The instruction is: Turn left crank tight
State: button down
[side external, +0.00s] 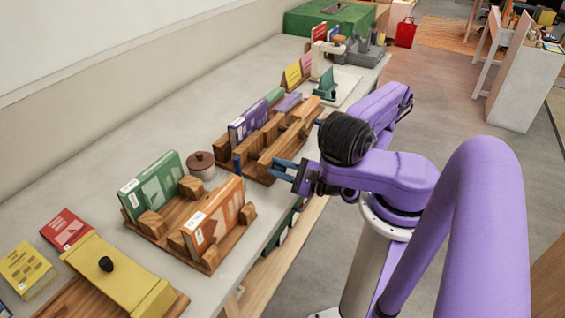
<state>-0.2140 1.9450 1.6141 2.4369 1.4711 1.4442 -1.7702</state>
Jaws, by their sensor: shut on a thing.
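The wooden press (262,160) stands near the bench's front edge, with a purple book (249,121) upright at its back left. My gripper (274,168) reaches in from the right at the press's front side, its two blue-grey fingers pointing left. It is shut on a small part at the press front, which I take to be the left crank. That part is mostly hidden by the fingers and too small to make out. I cannot tell the crank's angle or how tight it is. A small blue upright piece (238,165) shows at the press's left front corner.
Left of the press are a brown-lidded jar (201,165) and a wooden stand with a green book (150,183) and an orange book (213,216). A yellow device (118,275) is nearest the camera.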

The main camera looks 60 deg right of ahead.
jog(key=shift+a+f+n, duration=0.35)
jog(key=shift+f+n, duration=0.15)
jog(key=shift+n, duration=0.5)
jog(key=shift+f, duration=0.1)
jog(key=c, duration=1)
grip_release()
jog(key=shift+c, duration=0.2)
